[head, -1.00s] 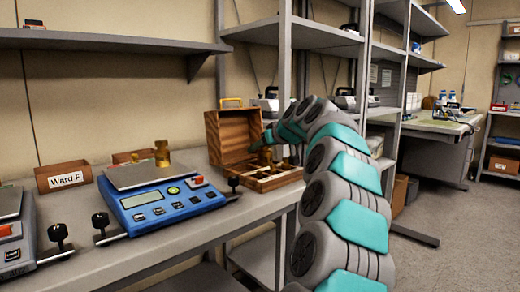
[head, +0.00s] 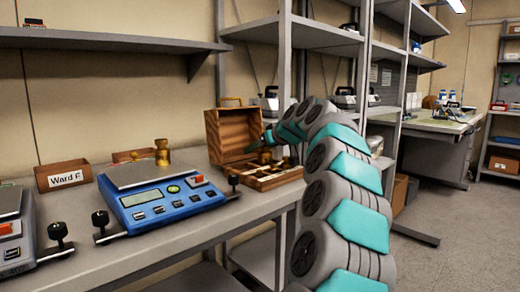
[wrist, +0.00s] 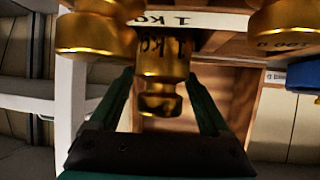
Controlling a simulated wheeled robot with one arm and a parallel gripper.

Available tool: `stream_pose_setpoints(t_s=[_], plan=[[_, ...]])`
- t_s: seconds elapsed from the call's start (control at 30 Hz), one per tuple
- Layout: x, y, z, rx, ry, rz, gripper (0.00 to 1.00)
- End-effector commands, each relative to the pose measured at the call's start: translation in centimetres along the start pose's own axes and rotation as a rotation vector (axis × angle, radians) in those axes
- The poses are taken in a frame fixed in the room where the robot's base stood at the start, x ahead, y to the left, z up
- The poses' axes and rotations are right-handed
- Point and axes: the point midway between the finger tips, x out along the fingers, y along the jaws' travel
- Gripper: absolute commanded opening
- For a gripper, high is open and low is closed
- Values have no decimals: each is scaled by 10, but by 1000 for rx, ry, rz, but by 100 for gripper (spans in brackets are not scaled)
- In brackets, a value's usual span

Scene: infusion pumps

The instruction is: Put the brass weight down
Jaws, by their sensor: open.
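A brass weight (wrist: 161,68) marked 1 kg stands between the two green fingers of my gripper (wrist: 160,82) in the wrist view. The fingers are spread, with a gap on each side of its knob. It is at the wooden box (head: 228,138), in front of a strip labelled 1 kg. Whether its base rests on the box floor is hidden.
A second scale (head: 14,232) is at the far left. A shelf post (head: 284,70) rises close behind the box.

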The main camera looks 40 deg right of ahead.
Motion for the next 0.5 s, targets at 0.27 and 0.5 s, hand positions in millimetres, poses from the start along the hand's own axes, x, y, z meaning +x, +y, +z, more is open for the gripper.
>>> stream_pose_setpoints(t_s=[0.27,0.5], plan=[[-16,1,-2,0,2,2,80],[-61,0,-2,0,3,1,80]])
